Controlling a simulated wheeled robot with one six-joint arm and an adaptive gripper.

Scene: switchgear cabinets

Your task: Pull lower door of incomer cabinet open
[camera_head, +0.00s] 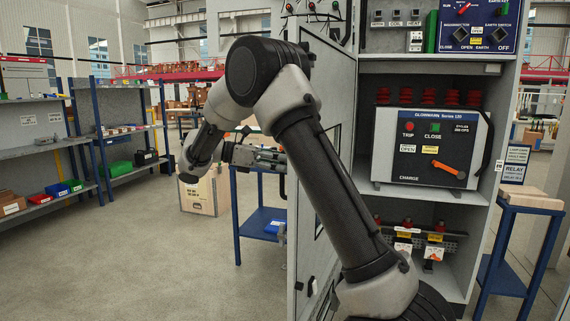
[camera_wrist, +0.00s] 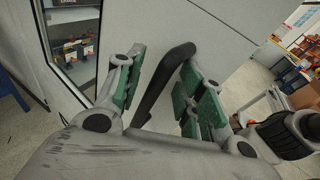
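The lower door (camera_head: 336,180) of the incomer cabinet (camera_head: 448,68) stands swung open at the left of the cabinet. My arm hides part of it. In the wrist view the pale door face (camera_wrist: 225,55) fills the middle, with a window at its left and a black bar handle (camera_wrist: 160,85) running across it at a slant. My gripper (camera_wrist: 163,85) has its green-padded fingers on either side of the handle. Gaps show between the handle and the pads, so it is open around the handle. In the head view my gripper (camera_head: 255,155) is at the door's outer side.
Inside the cabinet is a breaker (camera_head: 432,148) with an orange lever. A blue table (camera_head: 262,222) stands behind the gripper. A blue stand (camera_head: 520,205) is right of the cabinet. Shelves (camera_head: 110,140) line the left; the floor (camera_head: 150,270) between is clear.

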